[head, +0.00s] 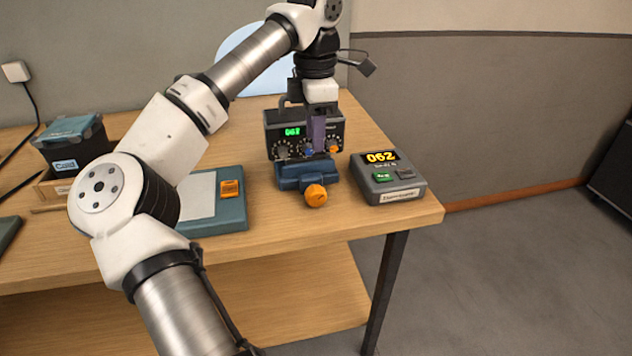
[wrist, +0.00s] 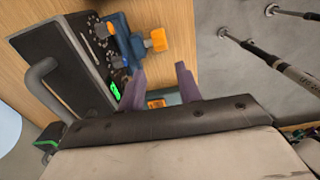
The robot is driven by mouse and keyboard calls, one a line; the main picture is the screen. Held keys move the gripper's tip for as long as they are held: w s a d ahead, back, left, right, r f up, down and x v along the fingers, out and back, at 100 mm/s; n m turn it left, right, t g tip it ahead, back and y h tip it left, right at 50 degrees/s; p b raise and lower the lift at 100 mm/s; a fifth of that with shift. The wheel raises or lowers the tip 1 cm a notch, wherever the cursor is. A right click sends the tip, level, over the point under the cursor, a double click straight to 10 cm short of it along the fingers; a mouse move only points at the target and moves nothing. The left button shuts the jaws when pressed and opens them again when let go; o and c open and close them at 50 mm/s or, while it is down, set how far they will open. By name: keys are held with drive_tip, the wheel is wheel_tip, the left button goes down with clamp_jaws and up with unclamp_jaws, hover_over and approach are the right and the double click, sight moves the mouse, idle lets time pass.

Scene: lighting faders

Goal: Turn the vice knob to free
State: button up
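The small blue vice (head: 303,175) stands on the table in front of the black fader box, with its orange knob (head: 316,196) facing the table's front edge. In the wrist view the vice (wrist: 127,42) and its knob (wrist: 157,40) lie beyond my fingertips. My gripper (head: 318,150) points down above and behind the knob, close over the vice in the head view. Its purple fingers stand apart in the wrist view (wrist: 160,68), with nothing held between them. Whether a finger touches the vice or box cannot be told.
The black box (head: 268,128) has a green display, dials and a handle. A grey unit (head: 400,190) reading 062 stands to the right. A teal pad (head: 232,213) with an orange block (head: 230,188) lies left. Table is clear before the knob.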

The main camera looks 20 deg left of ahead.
sight(316, 188)
wheel_tip(316, 188, down, 12)
drive_tip(key=shift+f+p, duration=0.1)
drive_tip(key=shift+p, duration=0.3)
drive_tip(key=c, duration=0.7)
